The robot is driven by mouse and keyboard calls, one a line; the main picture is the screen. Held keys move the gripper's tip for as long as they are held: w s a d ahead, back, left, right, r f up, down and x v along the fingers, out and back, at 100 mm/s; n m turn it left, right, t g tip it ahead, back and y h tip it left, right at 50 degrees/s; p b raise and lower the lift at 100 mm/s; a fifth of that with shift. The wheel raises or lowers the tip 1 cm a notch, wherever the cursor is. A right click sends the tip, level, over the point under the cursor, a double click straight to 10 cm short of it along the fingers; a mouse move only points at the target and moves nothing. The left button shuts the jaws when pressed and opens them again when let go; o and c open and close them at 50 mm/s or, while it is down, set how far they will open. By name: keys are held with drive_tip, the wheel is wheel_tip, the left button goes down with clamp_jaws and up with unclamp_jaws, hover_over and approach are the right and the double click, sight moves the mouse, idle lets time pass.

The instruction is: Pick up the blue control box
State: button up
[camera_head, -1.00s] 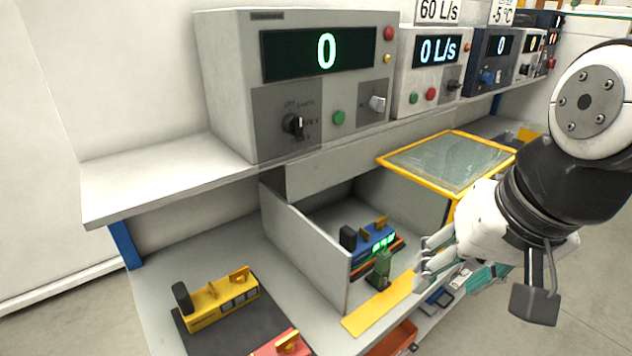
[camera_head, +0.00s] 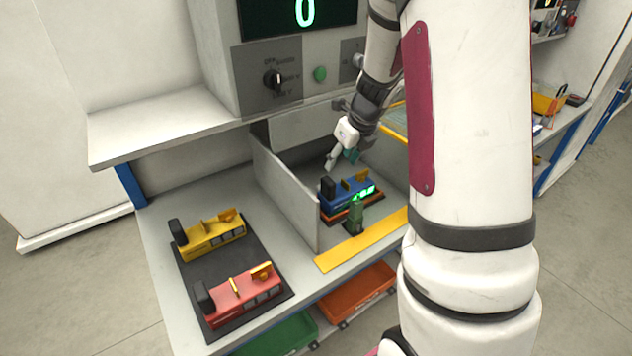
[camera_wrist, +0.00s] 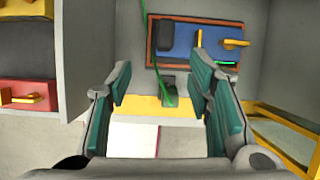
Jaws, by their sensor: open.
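The blue control box (camera_head: 348,194) sits in the grey open-fronted bay, on an orange-red base, with a black block and a yellow handle on top and green lights on its front. In the wrist view the blue box (camera_wrist: 205,42) lies beyond my fingertips, a little right of centre. My gripper (camera_head: 342,155) is above and behind the box in the head view, apart from it. In the wrist view my gripper (camera_wrist: 160,90) has its two teal-padded fingers spread with nothing between them. A small dark green connector (camera_head: 355,214) stands in front of the box, and a green cable shows there.
The bay's left wall (camera_head: 285,190) stands close to the box. A yellow strip (camera_head: 362,240) edges the bay's front. A yellow box (camera_head: 210,235) and a red box (camera_head: 243,293) stand on a dark mat at left. The grey shelf (camera_head: 160,125) overhangs the bench.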

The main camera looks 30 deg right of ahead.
sight(329, 180)
drive_tip(key=shift+m, duration=0.3)
drive_tip(key=x, duration=0.6)
drive_tip(key=b+x, duration=0.1)
drive_tip(key=x, duration=0.2)
drive_tip(key=shift+w+d+f, duration=0.1)
drive_tip(key=shift+d, duration=0.15)
drive_tip(key=shift+w+d+x, duration=0.1)
drive_tip(key=shift+x, duration=1.25)
drive_tip(key=shift+w+d+x, duration=0.15)
drive_tip(key=shift+x, duration=1.2)
clamp_jaws()
